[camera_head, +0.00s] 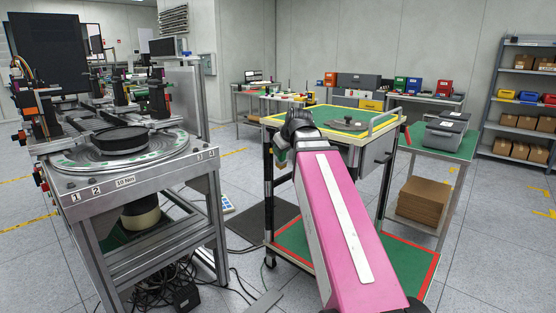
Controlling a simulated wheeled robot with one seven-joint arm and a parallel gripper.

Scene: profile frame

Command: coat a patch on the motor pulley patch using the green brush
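My pink arm reaches up from the bottom of the head view and ends in a dark joint in front of a cart; no gripper fingers can be made out. I cannot pick out a green brush. A cream, drum-shaped part with a dark top, possibly the motor (140,214), sits under the ring-topped machine at left. A motor pulley patch cannot be made out on it, partly because the machine's frame and shadow cover that area.
The metal-framed machine (141,181) fills the left. The green-topped cart (318,113) carries a flat grey disc (345,125). Cables (165,278) lie on the floor under the machine. A side table with a grey case (441,135) and shelves (496,110) stand at right.

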